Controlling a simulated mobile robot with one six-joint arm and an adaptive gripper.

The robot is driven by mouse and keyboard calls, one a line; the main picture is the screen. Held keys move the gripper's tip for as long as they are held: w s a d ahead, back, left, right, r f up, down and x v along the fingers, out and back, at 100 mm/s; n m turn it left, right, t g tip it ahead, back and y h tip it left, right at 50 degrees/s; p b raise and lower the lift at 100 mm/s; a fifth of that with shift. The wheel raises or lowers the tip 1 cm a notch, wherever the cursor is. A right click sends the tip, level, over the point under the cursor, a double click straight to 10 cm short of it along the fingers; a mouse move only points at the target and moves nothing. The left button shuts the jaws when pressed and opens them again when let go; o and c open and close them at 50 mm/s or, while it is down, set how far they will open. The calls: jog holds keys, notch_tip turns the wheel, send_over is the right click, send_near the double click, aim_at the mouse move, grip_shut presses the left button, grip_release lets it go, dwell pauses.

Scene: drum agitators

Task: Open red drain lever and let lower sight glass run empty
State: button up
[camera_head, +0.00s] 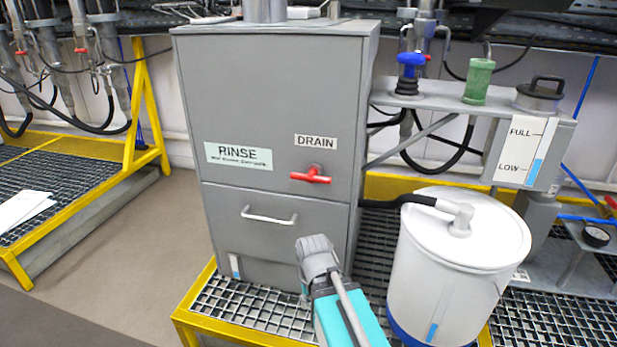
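The red drain lever (311,175) is on the front of the grey RINSE cabinet (275,100), below the DRAIN label (316,141). Its bar lies roughly horizontal. A small sight glass strip (235,265) with some blue in it shows low on the cabinet's left front; its exact level is too small to read. My gripper (314,245) is in front of the lower cabinet, below the lever and apart from it in the picture. It is seen from behind, its fingers are hidden, and I see nothing held in it.
A white drum (455,255) with a hose on its lid stands right of my arm, with a blue strip (432,331) low on its side. A FULL/LOW gauge (526,150) is at right. The cabinet has a handle (269,216). Yellow-edged grating (245,303) lies below. Floor at left is clear.

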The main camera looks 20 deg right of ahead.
notch_tip(320, 180, up, 16)
jog(key=p, duration=1.5)
jog(key=shift+p, duration=0.3)
